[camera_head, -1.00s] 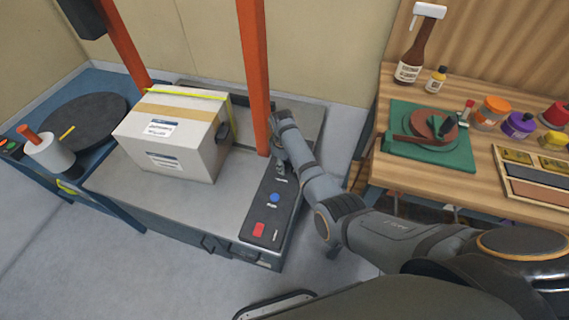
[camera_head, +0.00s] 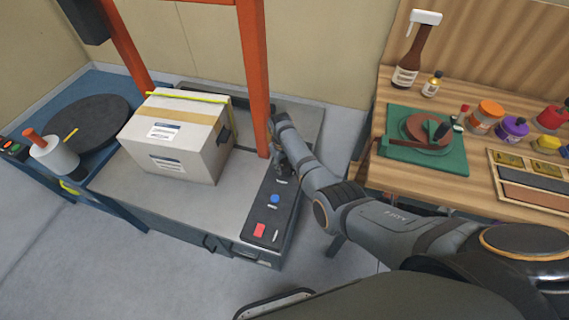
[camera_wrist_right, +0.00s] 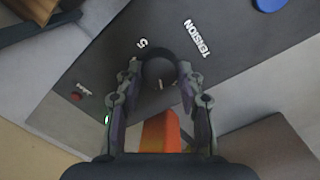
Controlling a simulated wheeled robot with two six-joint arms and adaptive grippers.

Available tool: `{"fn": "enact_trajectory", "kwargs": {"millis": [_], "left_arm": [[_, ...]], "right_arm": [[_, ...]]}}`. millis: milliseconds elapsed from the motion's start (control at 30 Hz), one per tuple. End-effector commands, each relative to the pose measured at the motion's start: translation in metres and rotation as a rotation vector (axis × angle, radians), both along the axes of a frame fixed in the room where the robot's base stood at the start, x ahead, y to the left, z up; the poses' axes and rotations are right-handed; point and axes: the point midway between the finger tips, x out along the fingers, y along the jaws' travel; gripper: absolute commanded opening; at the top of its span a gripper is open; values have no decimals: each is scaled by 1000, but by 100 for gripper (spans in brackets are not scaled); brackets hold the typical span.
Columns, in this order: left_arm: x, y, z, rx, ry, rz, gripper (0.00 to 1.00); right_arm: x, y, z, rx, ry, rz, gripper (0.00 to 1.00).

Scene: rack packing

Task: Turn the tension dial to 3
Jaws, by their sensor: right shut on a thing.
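The tension dial (camera_wrist_right: 158,68) is a dark round knob on the black control panel (camera_wrist_right: 230,35), seen in the right wrist view. The word TENSION and a digit that looks like a 5 are printed beside it. My right gripper (camera_wrist_right: 160,80) has its two fingers on either side of the dial, shut on it. In the head view the right gripper (camera_head: 284,168) reaches down to the far end of the panel (camera_head: 270,215), and the arm hides the dial there. The dial's pointer setting cannot be read. My left gripper is not in view.
An orange-red post (camera_head: 254,80) stands close beside my right gripper. A cardboard box (camera_head: 205,150) with a yellow strap sits on the machine's grey top. A wooden workbench (camera_head: 420,185) stands at right.

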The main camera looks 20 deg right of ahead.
Motion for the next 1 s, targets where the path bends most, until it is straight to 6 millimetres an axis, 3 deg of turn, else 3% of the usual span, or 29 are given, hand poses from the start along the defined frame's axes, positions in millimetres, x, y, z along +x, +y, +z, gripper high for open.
{"fn": "enact_trajectory", "kwargs": {"millis": [1000], "left_arm": [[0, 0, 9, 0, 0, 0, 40]], "right_arm": [[2, -3, 1, 2, -3, -907, 6]]}}
